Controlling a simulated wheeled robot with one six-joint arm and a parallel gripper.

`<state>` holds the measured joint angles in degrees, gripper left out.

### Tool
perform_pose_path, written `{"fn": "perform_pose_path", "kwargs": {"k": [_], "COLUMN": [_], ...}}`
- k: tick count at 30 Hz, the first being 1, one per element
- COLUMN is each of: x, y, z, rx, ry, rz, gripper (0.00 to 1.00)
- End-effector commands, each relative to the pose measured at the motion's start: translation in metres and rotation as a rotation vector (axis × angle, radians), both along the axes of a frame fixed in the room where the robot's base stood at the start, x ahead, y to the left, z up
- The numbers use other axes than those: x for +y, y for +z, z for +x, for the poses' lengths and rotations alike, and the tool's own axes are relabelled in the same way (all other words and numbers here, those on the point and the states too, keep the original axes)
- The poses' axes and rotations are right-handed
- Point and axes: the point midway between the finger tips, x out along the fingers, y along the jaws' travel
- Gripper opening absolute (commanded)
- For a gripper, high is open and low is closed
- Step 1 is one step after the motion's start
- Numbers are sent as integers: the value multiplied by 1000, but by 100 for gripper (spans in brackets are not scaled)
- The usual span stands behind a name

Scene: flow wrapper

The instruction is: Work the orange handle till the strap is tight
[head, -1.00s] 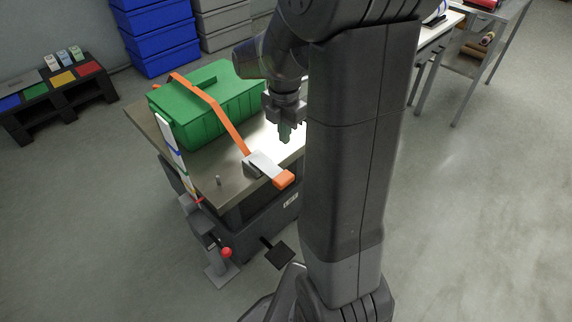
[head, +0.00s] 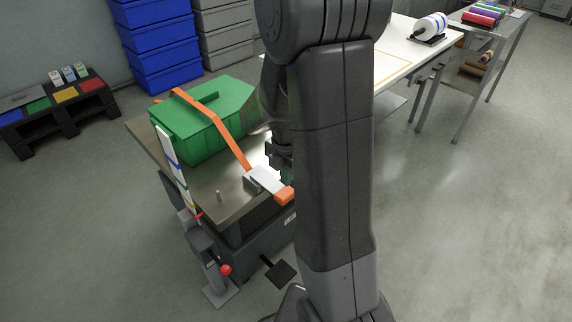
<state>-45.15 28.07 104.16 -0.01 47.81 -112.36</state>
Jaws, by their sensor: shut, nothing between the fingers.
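The orange handle (head: 285,195) is the end grip of a pale ratchet lever (head: 264,180) at the table's front right edge. The orange strap (head: 226,137) runs from the ratchet up and over a green lidded box (head: 190,143). Over the box's front side it looks straight; I cannot tell how tight it is. My gripper (head: 286,172) is just behind and above the handle, shut and empty. My own arm hides part of it, and I cannot tell whether it touches the lever.
The box stands on a metal-topped table (head: 228,192) with a small upright pin (head: 219,197). A black pedal (head: 279,270) is low in front. Floor at right is clear.

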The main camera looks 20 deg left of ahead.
Motion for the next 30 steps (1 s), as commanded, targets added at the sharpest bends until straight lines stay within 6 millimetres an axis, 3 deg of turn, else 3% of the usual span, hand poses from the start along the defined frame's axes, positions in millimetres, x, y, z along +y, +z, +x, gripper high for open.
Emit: {"fn": "perform_pose_path", "kwargs": {"k": [1, 7, 22, 30], "x": [0, 0, 0, -4], "y": [-12, -33, -39, -60], "z": [0, 0, 0, -2], "rx": [3, 2, -2, -43], "ry": [0, 0, 0, -2], "rz": [-3, -1, 4, 106], "gripper": [0, 0, 0, 0]}}
